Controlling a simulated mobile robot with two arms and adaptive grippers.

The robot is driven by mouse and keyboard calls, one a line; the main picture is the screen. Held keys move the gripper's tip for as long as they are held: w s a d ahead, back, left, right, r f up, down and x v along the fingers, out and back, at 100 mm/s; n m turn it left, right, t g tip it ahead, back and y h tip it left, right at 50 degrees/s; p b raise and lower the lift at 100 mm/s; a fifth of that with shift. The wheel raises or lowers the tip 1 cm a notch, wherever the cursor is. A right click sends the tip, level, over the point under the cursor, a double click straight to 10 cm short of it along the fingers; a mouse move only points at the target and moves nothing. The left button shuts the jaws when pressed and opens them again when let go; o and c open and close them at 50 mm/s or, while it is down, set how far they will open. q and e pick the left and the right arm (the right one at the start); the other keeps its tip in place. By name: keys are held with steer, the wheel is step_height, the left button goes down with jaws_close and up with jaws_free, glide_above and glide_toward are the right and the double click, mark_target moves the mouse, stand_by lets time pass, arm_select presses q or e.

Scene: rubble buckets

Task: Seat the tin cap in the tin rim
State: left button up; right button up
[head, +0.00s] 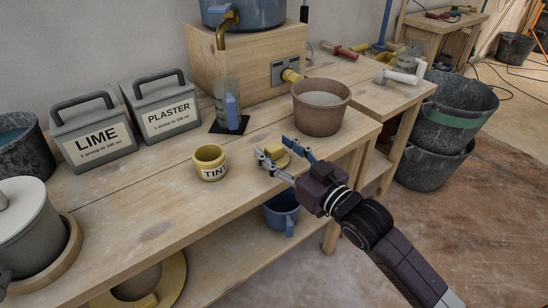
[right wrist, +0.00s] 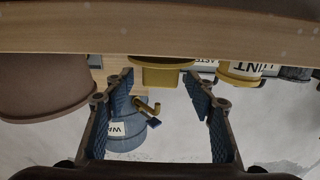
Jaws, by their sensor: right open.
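The yellow tin cap (head: 280,160) lies on the workbench right of the tin, near the bench's front edge. It also shows in the right wrist view (right wrist: 162,76), ahead of the fingers. The yellow tin (head: 209,163) stands upright with its rim open at the top and a TINT label. It is partly seen in the right wrist view (right wrist: 240,72). My right gripper (head: 276,150) is open, its two blue-padded fingers reaching to either side of the cap. Whether they touch it I cannot tell. My left gripper is not in view.
A brown bucket (head: 321,112) stands behind and right of the cap. A clear container on a dark mat (head: 229,127) is behind the tin. Lime (head: 92,131) and plaster (head: 161,105) boxes stand at the back left. The bench front between is clear.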

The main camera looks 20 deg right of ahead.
steer(key=shift+w+a, duration=0.2)
steer(key=shift+w, duration=0.35)
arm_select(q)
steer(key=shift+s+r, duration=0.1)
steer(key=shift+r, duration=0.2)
arm_select(e)
steer(key=shift+c, duration=0.5)
steer(key=c, duration=1)
steer(key=shift+o, duration=0.2)
steer(key=shift+r, duration=0.2)
